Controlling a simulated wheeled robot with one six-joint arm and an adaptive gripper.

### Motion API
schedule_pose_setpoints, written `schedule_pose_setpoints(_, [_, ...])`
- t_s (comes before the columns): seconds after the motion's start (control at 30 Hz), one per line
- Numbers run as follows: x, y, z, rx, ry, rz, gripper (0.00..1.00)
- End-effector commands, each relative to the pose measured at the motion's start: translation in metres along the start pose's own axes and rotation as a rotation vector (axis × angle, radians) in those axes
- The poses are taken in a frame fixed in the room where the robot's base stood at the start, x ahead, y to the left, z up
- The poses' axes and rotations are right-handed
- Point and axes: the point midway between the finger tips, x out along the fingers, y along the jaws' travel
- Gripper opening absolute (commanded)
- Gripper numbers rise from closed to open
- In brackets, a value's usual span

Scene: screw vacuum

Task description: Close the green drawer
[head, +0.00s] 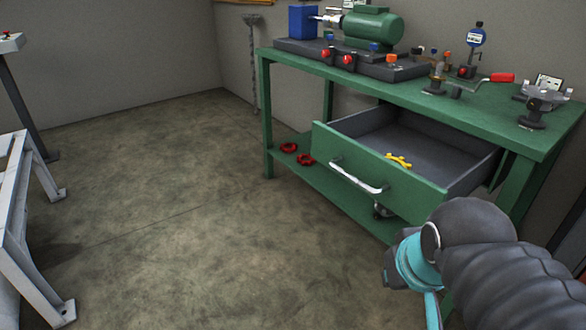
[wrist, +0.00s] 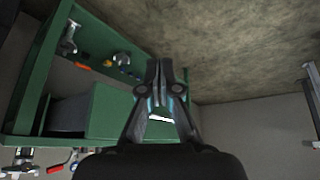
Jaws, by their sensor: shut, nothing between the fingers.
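The green drawer (head: 375,175) is pulled well out of the green workbench (head: 440,90). Its front carries a pale bar handle (head: 355,178), and its grey inside is open to view. A yellow tool (head: 398,160) shows at the drawer's front edge. In the wrist view the drawer's green front (wrist: 108,112) is left of my fingers, and a bright strip, probably the handle, shows between them. My gripper (wrist: 164,64) is shut and empty in that view. In the head view only my arm shows, low at the right in front of the drawer; the fingers are not visible there.
A green motor (head: 372,27), a blue box (head: 303,22) and several small tools stand on the workbench. Red rings (head: 305,160) lie on its lower shelf (head: 335,200). A white metal frame (head: 35,240) stands at the left. The floor between is clear.

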Motion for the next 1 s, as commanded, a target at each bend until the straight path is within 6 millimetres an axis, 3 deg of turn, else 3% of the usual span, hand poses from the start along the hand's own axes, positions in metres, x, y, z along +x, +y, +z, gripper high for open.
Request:
schedule_pose_setpoints(0.17, [-0.01,-0.004,-0.048,-0.296,-0.053,0.003,0.0])
schedule_pose_setpoints(0.4, [-0.021,-0.02,-0.136,-0.895,-0.161,-0.017,0.0])
schedule_pose_setpoints(0.7, [-0.011,-0.058,-0.232,-1.605,-0.303,-0.093,0.0])
schedule_pose_setpoints(0.83, [-0.003,-0.077,-0.261,-1.858,-0.356,-0.14,0.0])
schedule_pose_setpoints(1.0, [0.005,-0.095,-0.282,-2.073,-0.402,-0.192,0.0])
